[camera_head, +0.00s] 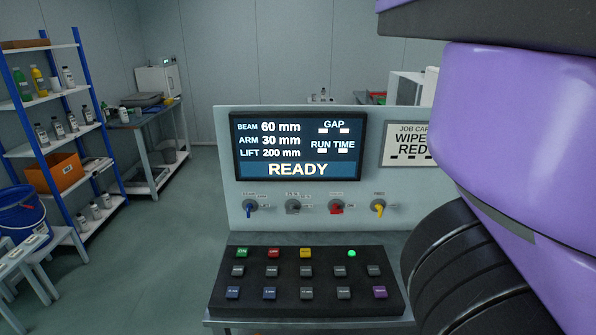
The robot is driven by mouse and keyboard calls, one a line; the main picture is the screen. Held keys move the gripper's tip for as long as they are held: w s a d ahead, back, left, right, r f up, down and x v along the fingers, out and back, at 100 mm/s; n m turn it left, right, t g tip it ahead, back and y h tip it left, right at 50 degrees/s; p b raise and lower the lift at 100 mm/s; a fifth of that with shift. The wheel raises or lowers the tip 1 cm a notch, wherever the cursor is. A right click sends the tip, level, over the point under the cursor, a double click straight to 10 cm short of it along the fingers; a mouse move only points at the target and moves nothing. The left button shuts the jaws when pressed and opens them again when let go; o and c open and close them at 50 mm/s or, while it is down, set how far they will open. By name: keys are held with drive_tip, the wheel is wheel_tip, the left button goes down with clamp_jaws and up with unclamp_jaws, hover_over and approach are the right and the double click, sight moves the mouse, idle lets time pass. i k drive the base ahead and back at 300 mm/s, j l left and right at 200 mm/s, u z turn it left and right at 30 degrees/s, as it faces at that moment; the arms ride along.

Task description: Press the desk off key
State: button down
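A black sloped key desk (325,307) stands below the upright panel (300,222). Its top row has a green key (242,253), a red key (273,253), a yellow key (305,253) and a lit round green lamp (351,253). The middle row is grey keys. The front row has blue keys at left, grey keys, and a purple key (379,292) at right. The key labels are too small to read, so I cannot tell which is desk off. My gripper is not in view; a purple and black part of my arm fills the right side.
The panel's screen (298,146) reads READY, with beam, arm and lift values. Several coloured knobs, including a red one (336,207), sit below it. A job card (405,145) is partly hidden by my arm. Shelves (40,99) and a blue bucket (20,212) stand left.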

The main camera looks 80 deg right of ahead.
sight(273, 252)
drive_tip(key=z, duration=1.5)
